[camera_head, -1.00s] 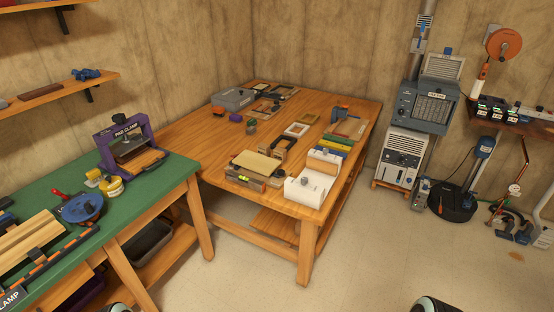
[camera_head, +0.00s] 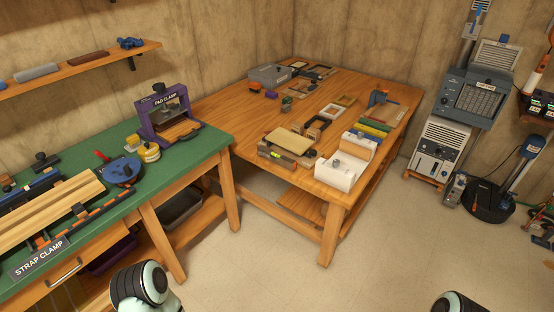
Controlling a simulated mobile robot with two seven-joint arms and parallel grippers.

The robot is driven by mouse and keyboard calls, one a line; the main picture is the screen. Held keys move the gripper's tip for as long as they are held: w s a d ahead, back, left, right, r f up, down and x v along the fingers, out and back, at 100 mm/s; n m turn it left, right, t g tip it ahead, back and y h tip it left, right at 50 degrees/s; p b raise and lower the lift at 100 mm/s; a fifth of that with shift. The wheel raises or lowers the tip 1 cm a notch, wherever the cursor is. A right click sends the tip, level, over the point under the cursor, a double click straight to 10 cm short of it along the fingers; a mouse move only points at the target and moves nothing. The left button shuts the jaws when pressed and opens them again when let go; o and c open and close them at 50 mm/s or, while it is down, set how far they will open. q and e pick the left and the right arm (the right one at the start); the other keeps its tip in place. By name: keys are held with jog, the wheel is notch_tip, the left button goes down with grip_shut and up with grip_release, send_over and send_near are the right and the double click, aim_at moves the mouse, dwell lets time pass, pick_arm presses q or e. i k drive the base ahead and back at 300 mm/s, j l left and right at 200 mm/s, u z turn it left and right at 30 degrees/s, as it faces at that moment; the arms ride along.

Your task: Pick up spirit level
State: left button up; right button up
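A low bar with a bright yellow-green vial, which looks like the spirit level (camera_head: 276,154), lies at the front edge of the wooden table (camera_head: 225,113). A tan board (camera_head: 290,142) lies just behind it and hides part of that spot. The bar is small in the picture, so its ends are hard to make out. Only rounded dark and pale teal parts of my arms show at the bottom edge, well short of the table. Neither gripper is visible.
The green bench (camera_head: 200,142) with a purple pad clamp (camera_head: 165,112) is at left. Floor (camera_head: 275,255) before the table is clear.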

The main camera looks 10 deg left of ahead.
aim_at(284, 161)
jog(key=i+j, duration=0.25)
jog(key=i, duration=0.15)
jog(key=i+j, duration=0.25)
jog(key=i+u, duration=0.05)
jog(key=i, duration=0.05)
